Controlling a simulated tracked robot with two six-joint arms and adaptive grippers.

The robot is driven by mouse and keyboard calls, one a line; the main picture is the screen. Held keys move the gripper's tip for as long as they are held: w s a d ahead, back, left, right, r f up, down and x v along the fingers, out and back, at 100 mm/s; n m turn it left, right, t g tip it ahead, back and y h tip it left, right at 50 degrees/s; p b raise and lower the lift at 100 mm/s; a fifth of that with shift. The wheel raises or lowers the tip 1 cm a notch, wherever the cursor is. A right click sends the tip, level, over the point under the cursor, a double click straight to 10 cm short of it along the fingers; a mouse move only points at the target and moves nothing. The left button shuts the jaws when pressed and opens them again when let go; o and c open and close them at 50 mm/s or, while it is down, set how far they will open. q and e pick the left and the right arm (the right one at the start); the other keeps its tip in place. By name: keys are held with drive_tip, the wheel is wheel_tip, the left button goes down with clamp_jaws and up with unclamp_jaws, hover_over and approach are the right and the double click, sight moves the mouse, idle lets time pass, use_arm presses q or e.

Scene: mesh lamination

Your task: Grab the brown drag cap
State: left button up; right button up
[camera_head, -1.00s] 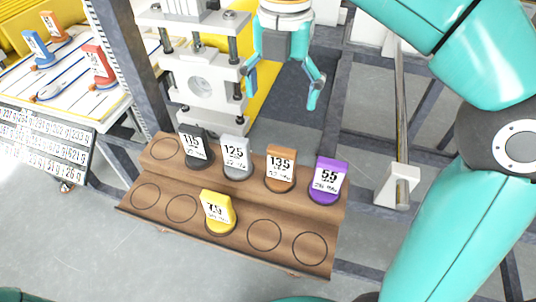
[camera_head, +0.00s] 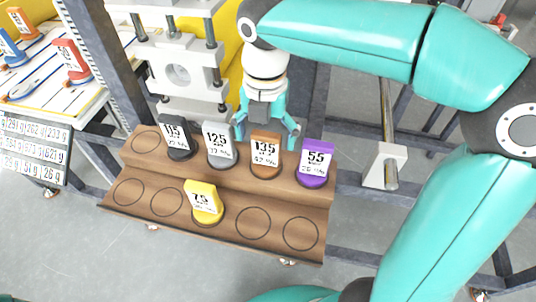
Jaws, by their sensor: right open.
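The brown drag cap (camera_head: 266,152), labelled 135, stands on the back step of the wooden rack (camera_head: 170,228). It is between the grey cap (camera_head: 219,148), labelled 125, and the purple cap (camera_head: 315,163), labelled 55. My right gripper (camera_head: 266,132) is open, just behind the brown cap. One finger shows by the grey cap's right edge and the other to the right of the brown cap's top. The brown cap hides part of the gap between the fingers, and I cannot tell whether they touch it. My left gripper is not in view.
A black cap (camera_head: 175,138) stands on the back step at left, a yellow cap (camera_head: 204,203) on the front step. Several ringed places are empty. A white press (camera_head: 178,70) stands behind the rack. A white table (camera_head: 88,100) with orange, blue and red pieces is at the left.

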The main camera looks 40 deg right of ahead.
drive_tip(key=shift+f, duration=1.1)
clamp_jaws()
drive_tip(key=shift+r, duration=0.1)
